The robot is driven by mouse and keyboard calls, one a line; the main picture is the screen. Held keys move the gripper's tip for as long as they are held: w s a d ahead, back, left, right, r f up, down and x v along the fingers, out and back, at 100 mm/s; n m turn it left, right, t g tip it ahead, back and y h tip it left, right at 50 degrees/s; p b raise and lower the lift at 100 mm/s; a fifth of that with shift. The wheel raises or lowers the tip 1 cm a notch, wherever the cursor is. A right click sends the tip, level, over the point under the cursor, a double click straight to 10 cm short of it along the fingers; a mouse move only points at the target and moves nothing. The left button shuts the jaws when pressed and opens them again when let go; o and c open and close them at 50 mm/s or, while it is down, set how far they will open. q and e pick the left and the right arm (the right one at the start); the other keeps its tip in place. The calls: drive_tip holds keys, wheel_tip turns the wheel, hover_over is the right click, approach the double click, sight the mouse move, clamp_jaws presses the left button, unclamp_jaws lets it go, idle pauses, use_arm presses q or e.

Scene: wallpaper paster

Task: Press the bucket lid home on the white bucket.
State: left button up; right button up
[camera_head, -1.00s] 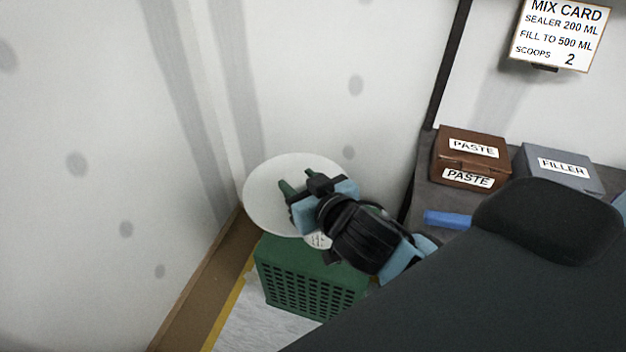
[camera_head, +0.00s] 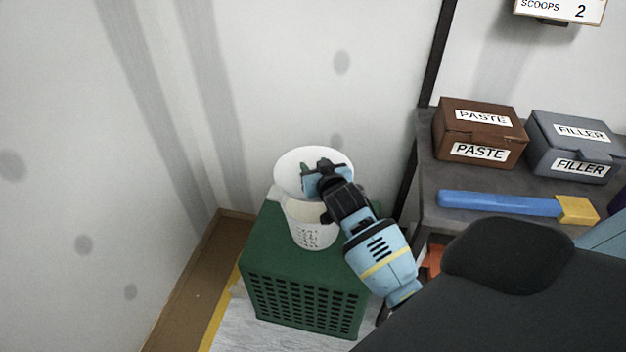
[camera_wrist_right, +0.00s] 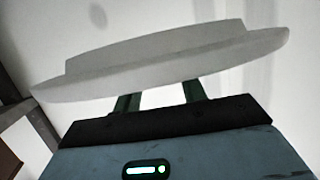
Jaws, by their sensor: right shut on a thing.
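The white bucket (camera_head: 314,236) stands upright on a green crate, and part of its open top shows. The bucket lid (camera_head: 290,164) is a white disc above and toward the far side of the bucket. It covers part of the bucket's far rim in the head view; I cannot tell whether they touch. My right gripper (camera_head: 308,174) is shut on the lid. In the right wrist view, its two green fingers (camera_wrist_right: 160,98) meet the stepped lid (camera_wrist_right: 165,65), which looks slightly tilted there. My left gripper is not in view.
The green crate (camera_head: 305,300) stands near the pale wall. On the grey shelf (camera_head: 440,190) at right are a brown PASTE box (camera_head: 480,133), a grey FILLER box (camera_head: 573,147) and a blue tool with a yellow end (camera_head: 500,203). The crate top left of the bucket is clear.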

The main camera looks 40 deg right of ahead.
drive_tip(key=f, duration=0.2)
drive_tip(key=d, duration=0.1)
drive_tip(key=shift+w+f+b, duration=0.35)
drive_tip(key=shift+w+f, duration=0.05)
drive_tip(key=shift+p, duration=0.4)
wheel_tip(320, 180, down, 6)
drive_tip(key=b, duration=0.4)
drive_tip(key=shift+r, duration=0.1)
idle(0.8)
